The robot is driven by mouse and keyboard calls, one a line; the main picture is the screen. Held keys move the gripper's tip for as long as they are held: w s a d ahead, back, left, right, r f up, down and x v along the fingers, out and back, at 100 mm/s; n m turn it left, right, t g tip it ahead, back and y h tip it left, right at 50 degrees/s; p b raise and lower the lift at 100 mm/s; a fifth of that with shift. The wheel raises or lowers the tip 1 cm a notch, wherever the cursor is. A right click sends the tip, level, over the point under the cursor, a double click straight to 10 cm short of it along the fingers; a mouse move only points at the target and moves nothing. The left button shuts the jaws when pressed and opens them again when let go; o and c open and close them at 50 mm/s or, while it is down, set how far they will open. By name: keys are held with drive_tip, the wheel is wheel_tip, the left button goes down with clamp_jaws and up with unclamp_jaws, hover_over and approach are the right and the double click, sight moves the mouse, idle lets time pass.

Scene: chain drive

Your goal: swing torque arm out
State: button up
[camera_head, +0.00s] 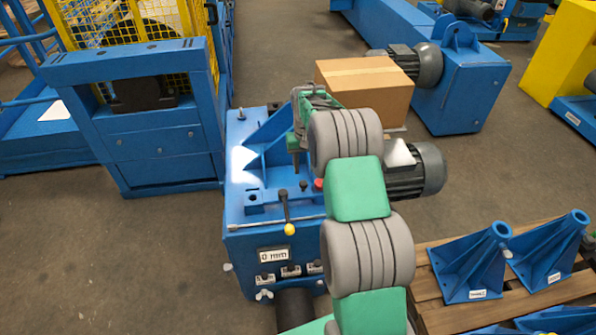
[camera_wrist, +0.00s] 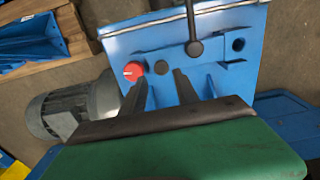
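No part is marked as the torque arm, and I cannot tell which one it is. On the blue machine (camera_head: 240,205), a black lever (camera_head: 285,208) with a yellow ball end points toward the front; its black pivot end also shows in the wrist view (camera_wrist: 194,47). A small black knob (camera_head: 304,186) and a red knob (camera_head: 319,184) sit beside it. My gripper (camera_wrist: 160,77) has its two dark fingers apart, with nothing between the tips that I can see held. In the wrist view the fingers point toward the red knob (camera_wrist: 133,71) and the black knob (camera_wrist: 162,67).
A blue gusseted bracket (camera_head: 268,140) rises at the machine's back. A cardboard box (camera_head: 365,90) and a grey motor (camera_head: 425,168) stand at the right. Blue cone-shaped stands (camera_head: 480,265) rest on a pallet. A "0 mm" display (camera_head: 274,255) is on the front. Floor is clear at left.

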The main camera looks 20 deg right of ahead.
sight(304, 184)
drive_tip(key=shift+w+d+f, duration=0.15)
drive_tip(key=shift+f, duration=0.2)
drive_tip(key=f, duration=0.3)
drive_tip(key=f+p, duration=0.1)
drive_tip(key=f, duration=0.3)
drive_tip(key=shift+a+f, duration=0.2)
drive_tip(key=shift+f, duration=0.05)
clamp_jaws()
idle(0.8)
